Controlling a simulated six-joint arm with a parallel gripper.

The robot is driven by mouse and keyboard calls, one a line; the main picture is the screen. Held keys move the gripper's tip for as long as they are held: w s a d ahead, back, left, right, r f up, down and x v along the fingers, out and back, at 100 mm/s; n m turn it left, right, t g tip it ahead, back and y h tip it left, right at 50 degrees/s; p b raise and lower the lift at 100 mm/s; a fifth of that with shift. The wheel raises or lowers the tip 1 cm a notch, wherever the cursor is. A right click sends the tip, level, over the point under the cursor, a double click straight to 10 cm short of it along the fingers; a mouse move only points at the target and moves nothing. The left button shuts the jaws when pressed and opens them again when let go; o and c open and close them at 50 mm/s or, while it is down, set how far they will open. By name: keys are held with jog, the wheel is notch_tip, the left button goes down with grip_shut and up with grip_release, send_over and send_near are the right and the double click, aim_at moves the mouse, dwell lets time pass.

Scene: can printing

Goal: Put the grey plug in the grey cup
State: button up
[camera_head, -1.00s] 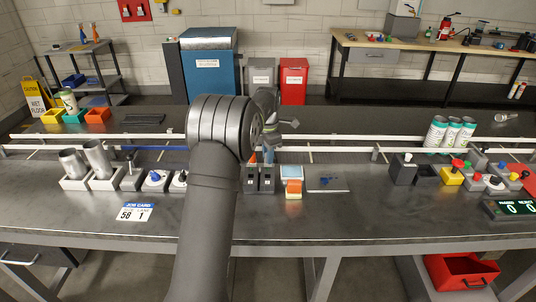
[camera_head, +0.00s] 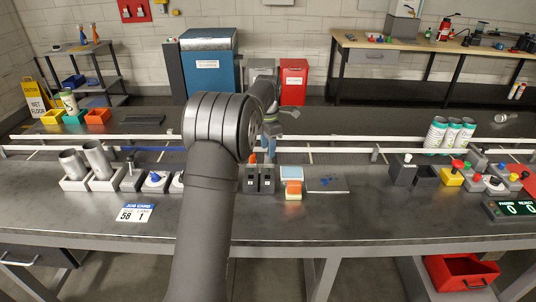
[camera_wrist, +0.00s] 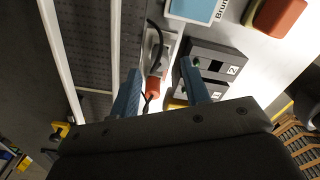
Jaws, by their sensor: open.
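My gripper (camera_wrist: 160,68) is open, with its two blue fingers apart in the wrist view. An orange piece (camera_wrist: 152,86) with a black cable over a pale grey block (camera_wrist: 156,48) shows between the fingers; I see no contact. In the head view, my gripper is partly behind my arm, above the bench by the orange piece (camera_head: 253,158). I cannot single out the grey plug. Two grey metal cups (camera_head: 72,163) (camera_head: 95,158) lean in white holders at the left of the bench; which one the task names is not clear.
Two dark labelled boxes (camera_head: 250,181) (camera_wrist: 215,65) stand close by the gripper. A blue-topped block (camera_head: 291,172) and an orange block (camera_head: 293,189) are to their right. White rails (camera_head: 330,150) run along the bench. Printed cans (camera_head: 450,134) and coloured knobs stand at right.

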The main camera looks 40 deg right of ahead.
notch_tip(320, 180, up, 8)
dwell(0.5)
notch_tip(320, 180, down, 12)
jog(key=shift+r, duration=2.05)
jog(key=shift+f, duration=0.1)
